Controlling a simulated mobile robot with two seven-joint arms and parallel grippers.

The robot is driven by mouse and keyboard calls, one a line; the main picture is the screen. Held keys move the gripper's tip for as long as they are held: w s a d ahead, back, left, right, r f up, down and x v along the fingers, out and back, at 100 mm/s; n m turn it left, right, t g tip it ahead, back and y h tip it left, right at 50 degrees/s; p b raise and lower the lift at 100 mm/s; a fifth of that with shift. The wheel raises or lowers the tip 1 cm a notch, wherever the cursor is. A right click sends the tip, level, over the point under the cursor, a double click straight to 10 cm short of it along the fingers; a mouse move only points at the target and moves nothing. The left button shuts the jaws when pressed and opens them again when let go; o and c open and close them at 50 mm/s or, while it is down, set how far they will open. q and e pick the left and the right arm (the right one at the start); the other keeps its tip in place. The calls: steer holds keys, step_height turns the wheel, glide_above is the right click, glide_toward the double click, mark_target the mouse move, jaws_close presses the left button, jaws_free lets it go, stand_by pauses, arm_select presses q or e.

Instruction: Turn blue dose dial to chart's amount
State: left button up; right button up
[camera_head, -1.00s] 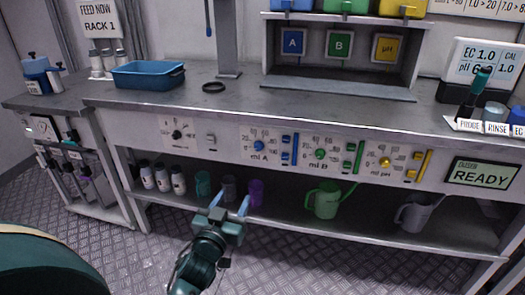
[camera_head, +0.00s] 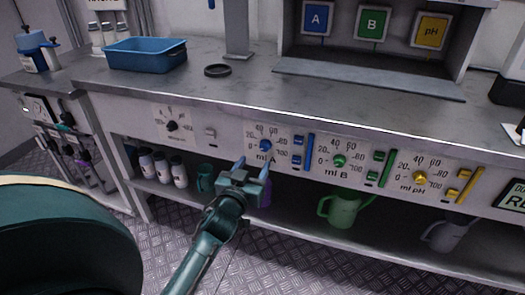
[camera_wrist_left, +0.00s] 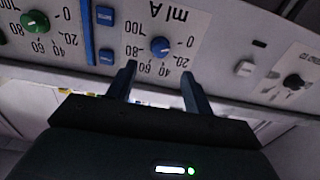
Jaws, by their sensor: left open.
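The blue dose dial (camera_head: 265,145) is a small round knob on the bench's front panel, inside a printed scale marked 0 to 100 and labelled ml A. My left gripper (camera_head: 252,166) is open and empty, just in front of and below the dial in the head view. In the left wrist view the panel appears upside down; the blue dial (camera_wrist_left: 160,47) lies beyond and between the two open fingertips (camera_wrist_left: 158,72), apart from them. The dial's exact setting is too small to read. No chart is readable, and my right gripper is not in view.
Blue buttons (camera_head: 298,141) and a blue bar (camera_head: 308,152) sit right of the dial. The green dial (camera_head: 339,160) and yellow dial (camera_head: 420,178) are further right. A blue tray (camera_head: 145,55) and black ring (camera_head: 218,70) lie on the bench. Jugs and bottles stand on the shelf below.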

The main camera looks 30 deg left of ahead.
mark_target(264, 148)
arm_select(q)
steer(key=x, duration=0.7)
steer(key=shift+w+b, duration=0.25)
steer(key=shift+b, duration=0.15)
steer(key=shift+c, duration=0.3)
steer(key=c, duration=0.9)
